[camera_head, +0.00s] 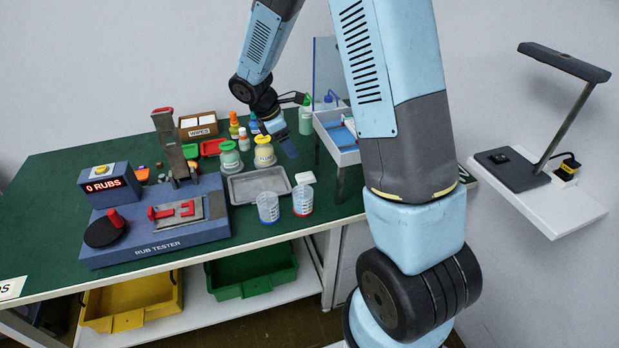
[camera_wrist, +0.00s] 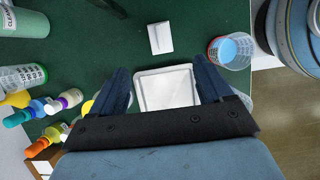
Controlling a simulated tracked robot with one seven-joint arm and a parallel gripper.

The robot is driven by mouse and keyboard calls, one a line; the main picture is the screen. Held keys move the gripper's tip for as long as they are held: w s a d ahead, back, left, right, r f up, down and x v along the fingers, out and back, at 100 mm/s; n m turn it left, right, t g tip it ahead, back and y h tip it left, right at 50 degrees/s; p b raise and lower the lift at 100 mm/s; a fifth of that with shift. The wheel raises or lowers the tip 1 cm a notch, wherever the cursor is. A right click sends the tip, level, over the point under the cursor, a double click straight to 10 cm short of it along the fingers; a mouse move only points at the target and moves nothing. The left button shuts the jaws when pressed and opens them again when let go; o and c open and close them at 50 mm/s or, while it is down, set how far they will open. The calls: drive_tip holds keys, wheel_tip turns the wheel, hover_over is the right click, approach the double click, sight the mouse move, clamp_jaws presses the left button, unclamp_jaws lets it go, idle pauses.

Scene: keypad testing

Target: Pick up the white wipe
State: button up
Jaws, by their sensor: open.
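The white wipe (camera_head: 305,178) is a small flat white square lying on the green table, at the right of the metal tray and behind the red-marked cup. In the wrist view the wipe (camera_wrist: 160,38) lies flat at upper middle, beyond the fingertips. My gripper (camera_head: 290,150) hangs above the table, behind the wipe, near the yellow-topped bottle. In the wrist view my gripper (camera_wrist: 163,80) has its two dark blue fingers spread wide apart, with nothing held between them. The tray shows between and below the fingers, apart from the wipe.
The metal tray (camera_head: 258,185) lies left of the wipe. A red-marked cup (camera_head: 303,201) and a blue-marked cup (camera_head: 268,208) stand in front. A white rack (camera_head: 341,150) is at right. Several bottles stand behind the tray. The rub tester (camera_head: 155,240) fills the left.

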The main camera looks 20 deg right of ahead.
sight(304, 174)
drive_tip(key=x, duration=1.4)
drive_tip(key=shift+w+a+f, duration=0.1)
drive_tip(key=shift+w+a, duration=0.05)
drive_tip(key=shift+a, duration=0.05)
drive_tip(key=c, duration=1.2)
wheel_tip(304, 174, up, 10)
